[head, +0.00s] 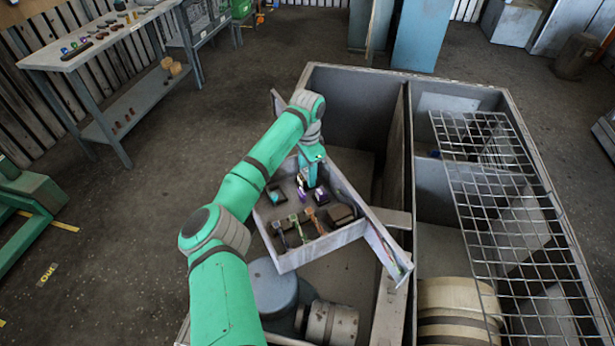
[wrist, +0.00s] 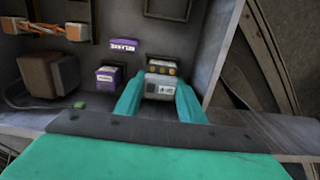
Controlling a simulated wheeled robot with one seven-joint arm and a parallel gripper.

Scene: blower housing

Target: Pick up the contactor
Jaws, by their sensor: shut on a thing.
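The contactor (wrist: 160,83) is a small grey-and-white block with brass-coloured terminals on top, seen in the wrist view. The teal fingers of my gripper (wrist: 159,100) are on its left and right sides, shut on it. In the head view my gripper (head: 310,174) reaches down into an open grey box (head: 298,257); the contactor is too small to make out clearly there. I cannot tell whether it is clear of the box's back panel.
The box wall is close on the right. A wire grid (head: 500,200) covers the right compartment.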

